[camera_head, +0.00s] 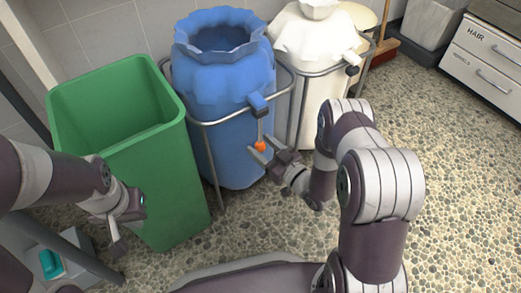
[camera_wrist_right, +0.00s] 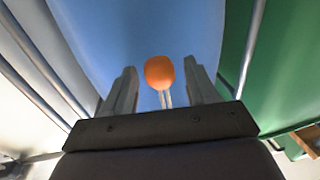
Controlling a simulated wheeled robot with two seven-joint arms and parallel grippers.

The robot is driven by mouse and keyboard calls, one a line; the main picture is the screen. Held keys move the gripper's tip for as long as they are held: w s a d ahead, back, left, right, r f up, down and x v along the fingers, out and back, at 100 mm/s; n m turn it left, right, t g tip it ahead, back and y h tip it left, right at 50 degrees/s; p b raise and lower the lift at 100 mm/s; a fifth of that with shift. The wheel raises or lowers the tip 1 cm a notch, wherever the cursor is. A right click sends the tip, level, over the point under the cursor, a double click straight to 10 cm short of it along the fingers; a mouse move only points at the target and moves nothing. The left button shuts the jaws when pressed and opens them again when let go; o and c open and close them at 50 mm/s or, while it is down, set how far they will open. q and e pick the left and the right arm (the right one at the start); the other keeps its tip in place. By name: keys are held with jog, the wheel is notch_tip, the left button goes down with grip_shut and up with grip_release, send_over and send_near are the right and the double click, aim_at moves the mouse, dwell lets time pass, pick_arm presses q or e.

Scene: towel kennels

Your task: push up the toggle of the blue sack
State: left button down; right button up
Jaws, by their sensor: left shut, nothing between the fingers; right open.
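The blue sack (camera_head: 225,100) stands open-topped in a metal ring frame. A pale cord runs down from the block to an orange bead (camera_head: 260,146). My right gripper (camera_head: 258,149) is open, and its fingers lie around the orange bead. In the right wrist view the orange bead (camera_wrist_right: 160,72) sits between the two open fingers, with cord strands below it. I cannot tell whether the fingers touch it. My left gripper (camera_head: 118,243) is shut and empty, in front of the green bin.
The green bin (camera_head: 165,170) stands left of the blue sack. A white sack (camera_head: 312,40) in its own frame stands at right, with a dark toggle (camera_head: 352,69). A drawer unit (camera_head: 485,65) is at far right. The pebbled floor (camera_head: 455,180) at right is clear.

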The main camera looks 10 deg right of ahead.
jog(key=shift+w+a, duration=0.35)
jog(key=shift+w, duration=0.15)
jog(key=shift+c, duration=0.3)
grip_shut()
jog(key=shift+f+b, duration=0.3)
jog(key=shift+f, duration=0.55)
jog(key=shift+o, duration=0.3)
grip_release()
